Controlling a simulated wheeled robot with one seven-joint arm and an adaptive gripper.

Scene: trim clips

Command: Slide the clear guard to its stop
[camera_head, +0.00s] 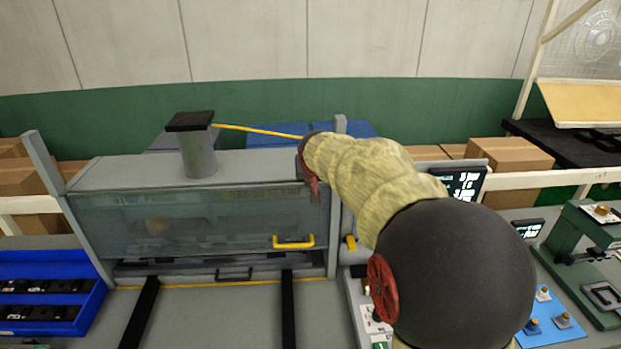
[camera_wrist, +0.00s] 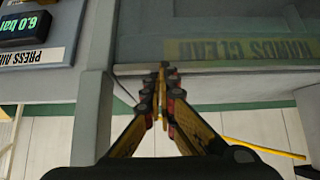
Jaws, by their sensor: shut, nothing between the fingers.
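The clear guard (camera_head: 200,225) is a see-through panel across the front of the grey machine housing in the head view. A yellow handle (camera_head: 293,242) sits low on its right side. In the wrist view the guard (camera_wrist: 240,85) fills the upper right, with an upside-down yellow "HANDS CLEAR" label (camera_wrist: 240,50). My gripper (camera_head: 312,190) is near the guard's upper right corner, above the handle. In the wrist view its fingertips (camera_wrist: 163,70) are together and empty, close to a grey frame edge. I cannot tell whether they touch it. The handle does not show there.
A grey post (camera_wrist: 92,115) stands beside the fingers. A pressure display (camera_wrist: 35,28) is past it. A capped cylinder (camera_head: 198,150) with a yellow hose stands on the housing. A blue bin (camera_head: 50,268) is at left. A green press (camera_head: 580,230) is at right. My arm hides the bench centre-right.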

